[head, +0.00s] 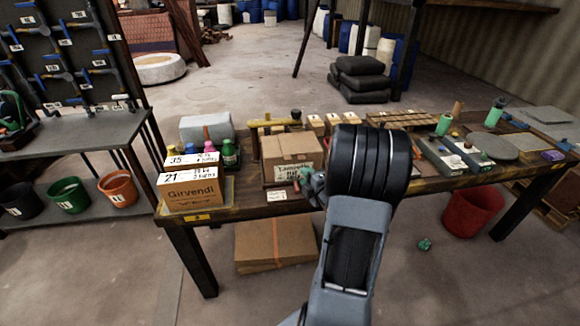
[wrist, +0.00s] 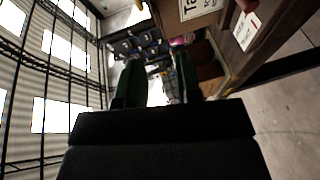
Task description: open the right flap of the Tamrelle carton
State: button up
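The Tamrelle carton (head: 278,150) is a brown cardboard box on the workbench, with a white name label on its front. Its top looks closed, with a seam across it. My gripper (head: 308,182) is just in front of the carton's lower right front in the head view, partly hidden by my wrist. My arm covers some of the area right of the carton. In the wrist view my gripper (wrist: 159,85) has its two dark fingers apart with nothing between them. A part of the labelled carton (wrist: 205,22) shows at the top of that view.
A yellow stand (head: 282,124) and small boxes are behind the Tamrelle carton. Several tools lie to the right. A red bin (head: 472,212) and flat cardboard (head: 275,245) are below.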

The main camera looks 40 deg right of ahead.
jog(key=w+d+f+n+t+y+p, duration=0.1)
jog(key=w+n+t, duration=0.1)
jog(key=w, duration=0.9)
jog(key=shift+w+d+f, duration=0.2)
jog(key=shift+w+d, duration=0.1)
jog(key=shift+d, duration=0.1)
grip_shut()
dwell(0.4)
